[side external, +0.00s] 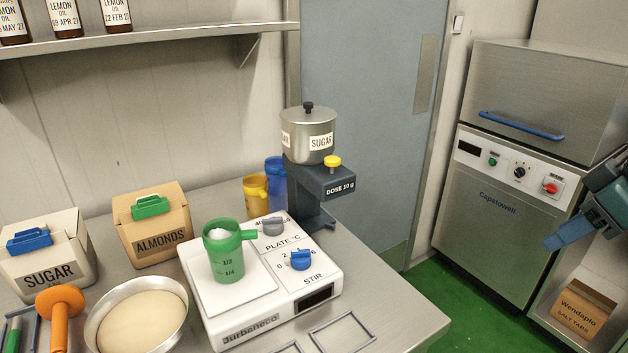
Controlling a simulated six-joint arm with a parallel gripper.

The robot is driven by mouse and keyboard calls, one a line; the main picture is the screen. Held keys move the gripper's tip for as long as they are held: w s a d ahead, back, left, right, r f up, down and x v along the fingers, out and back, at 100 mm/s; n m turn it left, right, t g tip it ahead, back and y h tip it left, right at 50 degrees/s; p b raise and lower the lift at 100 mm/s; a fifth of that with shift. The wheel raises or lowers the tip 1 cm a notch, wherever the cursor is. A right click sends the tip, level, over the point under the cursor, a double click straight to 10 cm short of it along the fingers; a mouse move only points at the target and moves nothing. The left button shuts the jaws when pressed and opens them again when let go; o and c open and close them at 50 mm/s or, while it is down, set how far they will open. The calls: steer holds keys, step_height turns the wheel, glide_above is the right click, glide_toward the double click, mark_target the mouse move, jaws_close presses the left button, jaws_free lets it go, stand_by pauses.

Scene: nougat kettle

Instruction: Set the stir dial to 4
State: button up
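The stir dial (301,261) is a blue knob on the right front of the white stirring hotplate (262,325), above the word STIR. Marks 0, 2 and 6 show around it. The knob hides part of the scale, and I cannot make out its exact setting. A green measuring jug (228,255) with white contents stands on the plate. My gripper (566,231), with blue fingers, is at the right edge, far from the dial and off the bench. Its finger gap is not clear.
A sugar dispenser (318,182) stands behind the hotplate. Sugar (50,280) and almond (162,242) bins, a bowl of pale contents (180,335) and an orange tool (60,310) are at left. Empty metal frames (340,333) lie in front. The bench's right corner is clear.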

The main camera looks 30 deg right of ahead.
steer(key=o, duration=0.4)
steer(key=w+a+r+n+g, duration=0.1)
steer(key=w+a+r+n, duration=0.25)
steer(key=w, duration=0.55)
steer(key=w+a+r+n+g, duration=0.2)
steer(key=w+a+r+n, duration=0.15)
steer(key=w, duration=0.45)
steer(key=w+a+f+n+g, duration=0.1)
steer(key=w+a+f+n, duration=0.2)
steer(key=w+a, duration=0.4)
steer(key=w+a+f+n+g, duration=0.1)
steer(key=w+a+f+n, duration=0.2)
steer(key=w+a, duration=0.4)
steer(key=a+f, duration=0.1)
steer(key=a, duration=0.2)
steer(key=shift+f+n+g, duration=0.2)
steer(key=shift+n+g, duration=0.1)
steer(key=shift+f, duration=0.1)
